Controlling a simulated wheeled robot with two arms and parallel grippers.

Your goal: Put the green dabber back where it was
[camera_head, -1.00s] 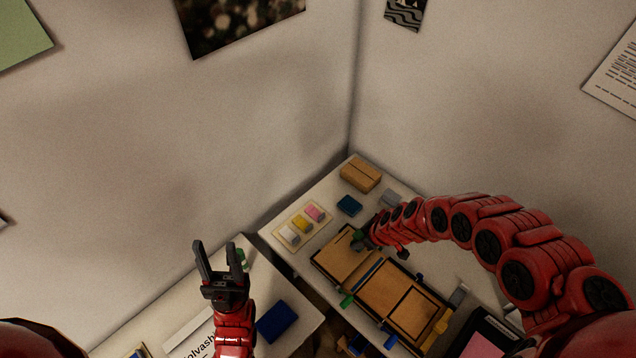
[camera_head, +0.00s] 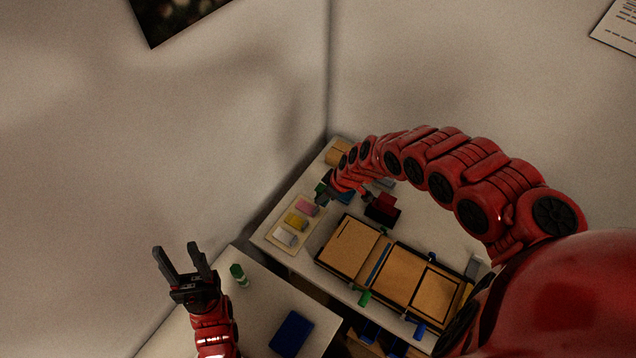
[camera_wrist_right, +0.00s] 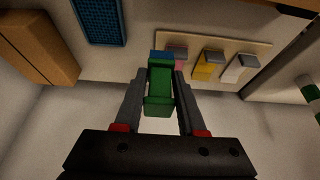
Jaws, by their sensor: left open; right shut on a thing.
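My right gripper (camera_wrist_right: 158,100) is shut on the green dabber (camera_wrist_right: 160,82), a green block with a blue end, in the right wrist view. The dabber is held above the pale tray (camera_wrist_right: 195,43), in front of its pink-dabber end. Pink (camera_head: 307,208), yellow (camera_head: 296,222) and white (camera_head: 285,237) dabbers stand in a row on the tray in the head view. My right gripper (camera_head: 322,195) is small there, beyond the pink dabber; whether the dabber touches the tray I cannot tell. My left gripper (camera_head: 180,254) is open and empty over the left table.
A blue pad (camera_wrist_right: 98,20) and cardboard box (camera_wrist_right: 38,45) lie beside the tray. A hinged cork-coloured board (camera_head: 352,248) fills the table middle. A green-and-white bottle (camera_head: 238,275) and blue block (camera_head: 291,333) are on the left table. Walls meet behind.

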